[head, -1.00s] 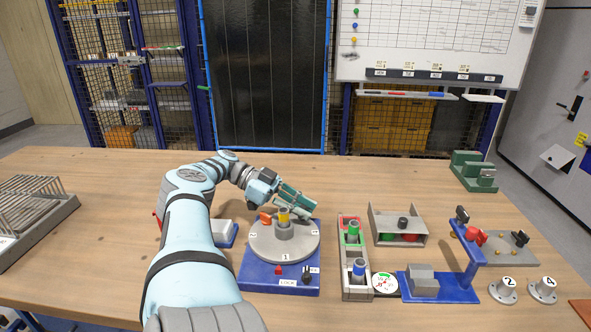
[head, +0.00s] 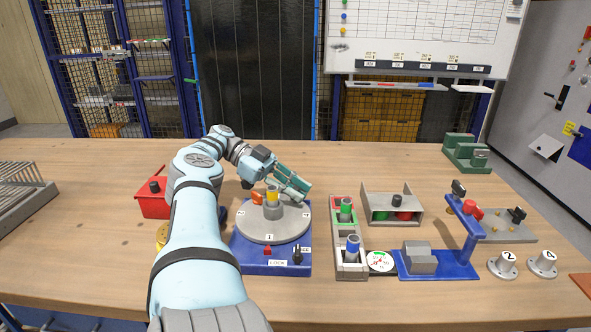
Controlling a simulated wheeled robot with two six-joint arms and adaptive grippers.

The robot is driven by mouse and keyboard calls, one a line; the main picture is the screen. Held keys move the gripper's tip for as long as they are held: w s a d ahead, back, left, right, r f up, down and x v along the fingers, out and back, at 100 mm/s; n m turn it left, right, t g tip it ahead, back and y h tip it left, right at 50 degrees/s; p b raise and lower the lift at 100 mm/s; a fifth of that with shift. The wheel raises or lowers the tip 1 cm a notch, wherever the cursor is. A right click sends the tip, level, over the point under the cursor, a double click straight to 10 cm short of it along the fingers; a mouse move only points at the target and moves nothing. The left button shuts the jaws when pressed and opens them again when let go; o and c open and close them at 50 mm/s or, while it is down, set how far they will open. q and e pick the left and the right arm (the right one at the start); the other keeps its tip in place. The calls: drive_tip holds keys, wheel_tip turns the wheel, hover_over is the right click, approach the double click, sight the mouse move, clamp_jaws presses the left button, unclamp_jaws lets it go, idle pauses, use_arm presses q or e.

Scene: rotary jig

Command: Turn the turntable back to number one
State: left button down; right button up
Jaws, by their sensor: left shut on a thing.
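The turntable (head: 243,230) is a grey disc on a blue base (head: 247,258). Its number 1 faces the front, practically in line with the red pointer (head: 267,251). Number 2 is at the left, and another label is at the right rim. A grey hub carrying a yellow cylinder (head: 272,196) stands on the disc, with an orange piece (head: 257,198) beside it. My left gripper (head: 300,190) is shut at the disc's far right side; the part it grips is hidden behind its fingers. A black lock knob (head: 298,254) stands at the base's front right. My right gripper is out of view.
A red box (head: 153,199) stands left of my forearm. The table front is mostly clear.

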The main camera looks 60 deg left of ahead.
use_arm(q)
drive_tip(key=c, duration=1.5)
unclamp_jaws()
drive_tip(key=shift+f, duration=0.1)
wheel_tip(320, 180, up, 9)
drive_tip(key=shift+f, duration=0.2)
drive_tip(key=shift+r, duration=0.75)
drive_tip(key=shift+w, duration=0.1)
